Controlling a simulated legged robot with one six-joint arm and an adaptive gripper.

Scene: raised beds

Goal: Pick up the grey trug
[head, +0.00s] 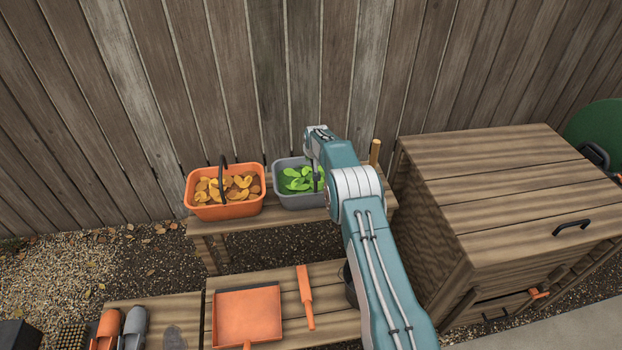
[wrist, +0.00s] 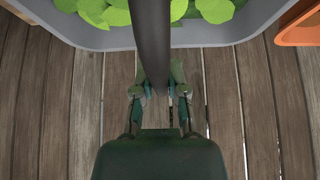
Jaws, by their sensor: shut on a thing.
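The grey trug (head: 297,201) holds green leaves and stands at the back bench, right of the orange trug, in the head view. My arm covers its right side. In the wrist view its grey rim (wrist: 95,40) runs across the top, with leaves behind it. My gripper (wrist: 159,93) is shut on the trug's dark handle (wrist: 151,40), with one finger on each side of it. In the head view my own arm mostly hides the fingers. I cannot tell whether the trug's base is clear of the bench.
An orange trug (head: 226,209) of yellow-brown leaves stands close on the left. A wooden fence (head: 250,80) rises behind. A large wooden box (head: 500,190) is at right. On the front bench lie an orange dustpan (head: 247,315) and an orange-handled tool (head: 305,297).

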